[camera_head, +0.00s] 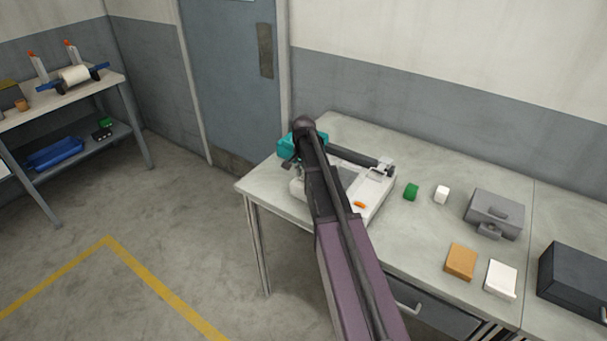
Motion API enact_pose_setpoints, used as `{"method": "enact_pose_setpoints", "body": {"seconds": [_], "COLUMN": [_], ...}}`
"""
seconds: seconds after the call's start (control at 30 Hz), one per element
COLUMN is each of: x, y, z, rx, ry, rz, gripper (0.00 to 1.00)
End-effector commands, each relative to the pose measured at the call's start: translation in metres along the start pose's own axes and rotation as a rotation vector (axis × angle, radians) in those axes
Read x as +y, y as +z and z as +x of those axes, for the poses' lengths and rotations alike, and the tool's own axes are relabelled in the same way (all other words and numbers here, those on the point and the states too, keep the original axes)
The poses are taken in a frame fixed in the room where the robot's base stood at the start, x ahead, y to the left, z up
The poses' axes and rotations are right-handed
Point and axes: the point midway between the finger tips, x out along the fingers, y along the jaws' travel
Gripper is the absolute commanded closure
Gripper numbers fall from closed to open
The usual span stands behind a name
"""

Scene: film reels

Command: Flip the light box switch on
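A white box-like device (376,193), which looks like the light box, sits on the grey worktable, partly hidden behind my arm. A small orange piece (360,205) shows on its near part, just right of my arm. It may be the switch, but its position is too small to read. A dark bar (358,156) runs along the device's back. My arm reaches up across the device's left part. Small dark parts beside a teal piece (287,147) at the device's left may be my gripper (288,165). The fingers cannot be made out.
A shelf unit (70,100) stands left. The floor between is open.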

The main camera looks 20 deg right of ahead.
Motion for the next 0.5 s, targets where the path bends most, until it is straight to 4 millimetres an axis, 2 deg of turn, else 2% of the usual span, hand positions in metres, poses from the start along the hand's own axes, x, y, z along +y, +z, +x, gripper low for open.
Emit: {"method": "enact_pose_setpoints", "body": {"seconds": [0.03, 0.1, 0.33, 0.5], "x": [0.0, 0.0, 0.0002, 0.0016], "y": [0.0, 0.0, 0.0008, 0.0044], "z": [0.0, 0.0, 0.0003, 0.001], "rx": [0.0, 0.0, 0.009, 0.083], "ry": [0.0, 0.0, 0.0, 0.0], "rz": [0.0, 0.0, 0.0, -0.001], "gripper": [0.82, 1.0, 1.0, 1.0]}}
